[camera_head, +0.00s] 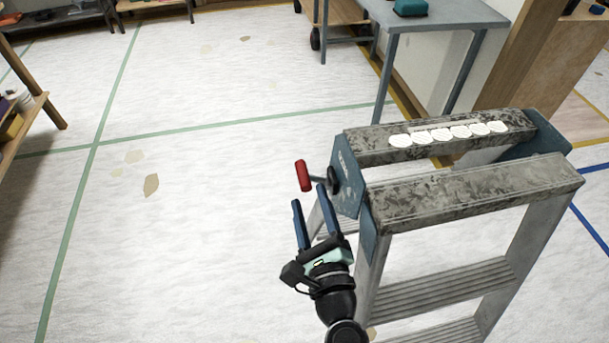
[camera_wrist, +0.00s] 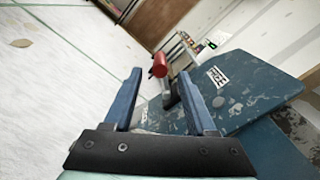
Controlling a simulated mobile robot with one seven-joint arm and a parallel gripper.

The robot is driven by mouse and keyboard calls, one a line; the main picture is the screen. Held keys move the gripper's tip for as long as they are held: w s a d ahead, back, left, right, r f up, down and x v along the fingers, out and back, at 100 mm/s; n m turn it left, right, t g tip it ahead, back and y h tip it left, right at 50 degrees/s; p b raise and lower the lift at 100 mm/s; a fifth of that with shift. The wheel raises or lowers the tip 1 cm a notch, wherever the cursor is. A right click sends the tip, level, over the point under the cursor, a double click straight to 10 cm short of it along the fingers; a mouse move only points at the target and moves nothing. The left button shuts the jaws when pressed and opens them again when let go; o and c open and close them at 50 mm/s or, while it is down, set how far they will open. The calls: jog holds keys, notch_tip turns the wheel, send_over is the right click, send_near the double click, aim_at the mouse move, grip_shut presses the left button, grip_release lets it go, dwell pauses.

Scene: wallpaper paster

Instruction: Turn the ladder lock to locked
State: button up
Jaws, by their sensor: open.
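The ladder (camera_head: 470,190) stands at the right in the head view, with worn grey top steps and blue side brackets. Its lock is a lever with a red handle (camera_head: 303,175) on a dark pivot (camera_head: 333,181) at the left bracket. My gripper (camera_head: 309,194) is open and empty, its two blue fingers pointing toward the red handle from just below it in the picture. In the wrist view the red handle (camera_wrist: 159,65) shows beyond the fingertips, nearer the right finger. The blue bracket (camera_wrist: 235,90) fills the right side. The fingers appear apart from the handle.
Several white oval pieces (camera_head: 445,133) lie on the ladder's rear top step. A grey table (camera_head: 440,14) stands behind the ladder. A wooden shelf (camera_head: 25,125) is at the left edge. The pale floor (camera_head: 200,220) left of the ladder is clear.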

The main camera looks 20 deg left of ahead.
aim_at(306, 189)
jog(key=x, duration=0.6)
grip_shut()
